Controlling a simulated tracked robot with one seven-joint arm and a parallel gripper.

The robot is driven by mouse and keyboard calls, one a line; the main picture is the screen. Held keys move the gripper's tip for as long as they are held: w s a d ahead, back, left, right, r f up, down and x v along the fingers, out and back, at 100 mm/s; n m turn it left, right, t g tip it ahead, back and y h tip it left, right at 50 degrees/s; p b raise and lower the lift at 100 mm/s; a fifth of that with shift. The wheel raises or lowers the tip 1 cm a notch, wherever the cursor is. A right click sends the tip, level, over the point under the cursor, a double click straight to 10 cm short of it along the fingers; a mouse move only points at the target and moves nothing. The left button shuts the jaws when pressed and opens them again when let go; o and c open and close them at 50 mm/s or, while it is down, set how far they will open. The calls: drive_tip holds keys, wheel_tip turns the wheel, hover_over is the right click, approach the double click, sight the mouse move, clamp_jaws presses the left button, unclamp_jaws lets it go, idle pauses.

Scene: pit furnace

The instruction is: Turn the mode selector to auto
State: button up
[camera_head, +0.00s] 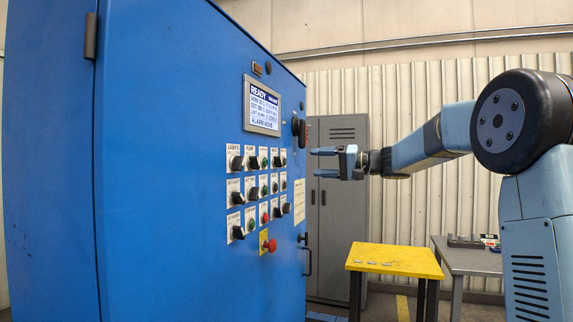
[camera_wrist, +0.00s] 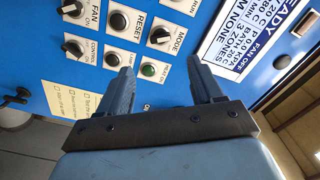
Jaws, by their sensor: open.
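The mode selector (camera_wrist: 160,37) is a black rotary knob on a white plate labelled MODE, in the upper middle of the wrist view. I cannot make out its setting.
Near the selector are a green button (camera_wrist: 149,70), the RESET button (camera_wrist: 119,21) and the FAN knob (camera_wrist: 72,8). The display (camera_head: 262,106) reads READY. A red button (camera_head: 269,245) sits low on the panel. A yellow table (camera_head: 395,258) stands below my arm; a grey locker (camera_head: 342,200) stands behind.

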sight(278, 162)
drive_tip(key=x, duration=1.1)
drive_tip(key=shift+a, duration=0.1)
drive_tip(key=shift+f, duration=0.1)
drive_tip(key=c, duration=1.1)
